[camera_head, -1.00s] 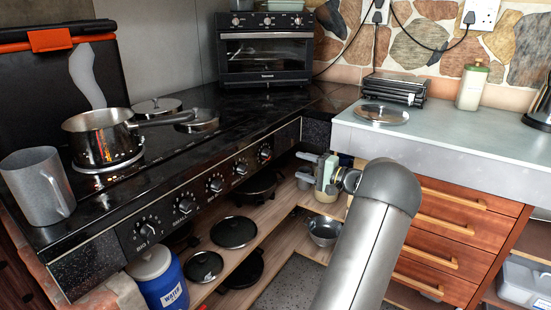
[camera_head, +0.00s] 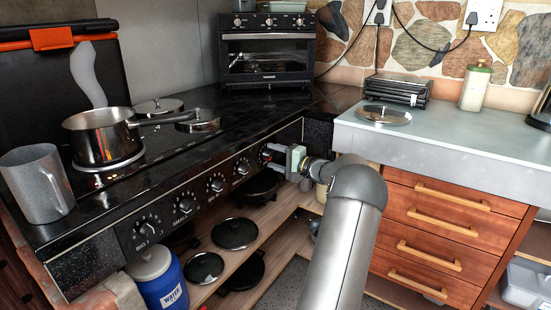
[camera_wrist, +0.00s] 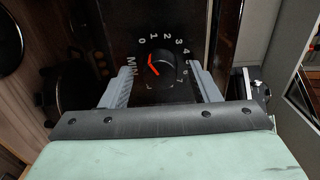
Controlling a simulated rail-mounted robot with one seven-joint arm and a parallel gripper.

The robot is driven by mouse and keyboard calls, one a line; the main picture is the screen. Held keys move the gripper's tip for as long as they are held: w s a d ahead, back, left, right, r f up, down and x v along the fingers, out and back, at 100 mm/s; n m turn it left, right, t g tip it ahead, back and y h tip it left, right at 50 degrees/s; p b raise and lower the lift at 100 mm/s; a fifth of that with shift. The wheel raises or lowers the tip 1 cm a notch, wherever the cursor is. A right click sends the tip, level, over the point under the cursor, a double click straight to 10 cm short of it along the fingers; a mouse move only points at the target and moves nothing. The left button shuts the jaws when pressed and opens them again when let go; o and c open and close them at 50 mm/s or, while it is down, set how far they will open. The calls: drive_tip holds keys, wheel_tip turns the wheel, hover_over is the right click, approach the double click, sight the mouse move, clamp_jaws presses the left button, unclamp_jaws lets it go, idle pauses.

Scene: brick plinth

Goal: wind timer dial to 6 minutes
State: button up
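The timer dial (camera_wrist: 163,68) is a black round knob on the dark stove front, with a white scale from 0 to 7 and the word MIN beside it. Its red mark is on the left side of the knob, nearest the 0 and MIN end of the scale. My gripper (camera_wrist: 161,76) is open, with one grey finger on each side of the dial. Dark gaps show between fingers and knob; I cannot tell the depth. In the head view, my gripper (camera_head: 273,155) is at the right end of the stove's knob row and hides most of the dial.
Several other knobs (camera_head: 215,184) line the stove front to the left. A saucepan (camera_head: 100,138) and a grey mug (camera_head: 38,183) stand on the stove top. Pans (camera_head: 234,233) lie on the shelf below. The counter with wooden drawers (camera_head: 450,222) is close on the right.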

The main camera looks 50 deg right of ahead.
drive_tip(key=c, duration=0.9)
drive_tip(key=shift+o, duration=0.2)
